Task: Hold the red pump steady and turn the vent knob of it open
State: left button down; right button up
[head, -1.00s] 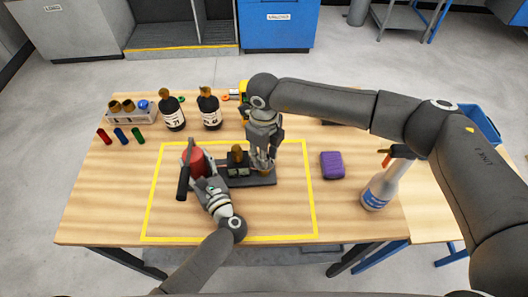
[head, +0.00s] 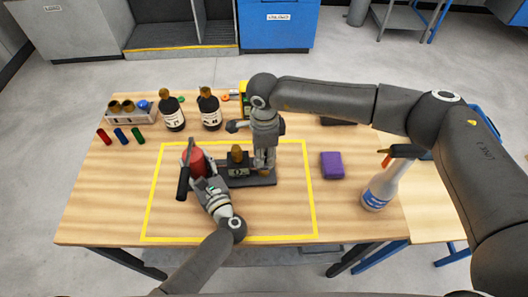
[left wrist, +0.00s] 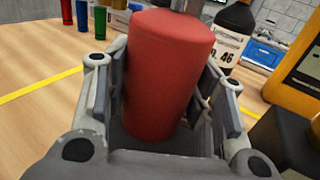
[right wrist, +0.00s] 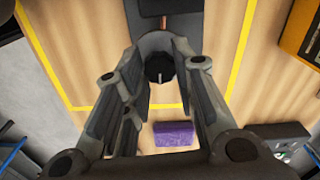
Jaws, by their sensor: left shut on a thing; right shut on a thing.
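The red pump (head: 200,162) is a red cylinder with a black lever, standing upright at the left end of a dark base (head: 262,182). My left gripper (head: 199,182) is shut around the red cylinder, which fills the space between its fingers in the left wrist view (left wrist: 168,75). My right gripper (head: 264,170) points down at the right end of the base. In the right wrist view the vent knob (right wrist: 159,68), round and black with a pale line on top, sits between its fingertips, and the gripper is shut on it. The head view mostly hides the knob behind this gripper.
A brass-topped part (head: 237,155) stands on the base between the grippers. A purple block (head: 332,165) and a spray bottle (head: 381,188) stand to the right. Dark bottles (head: 172,113) are behind.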

jog(key=shift+n, duration=0.5)
jog(key=shift+w, duration=0.1)
jog(key=o, duration=1.1)
jog(key=shift+c, duration=0.2)
jog(key=shift+r, duration=0.1)
notch_tip(320, 180, up, 12)
pick_arm(q)
jog(key=c, duration=0.6)
grip_release()
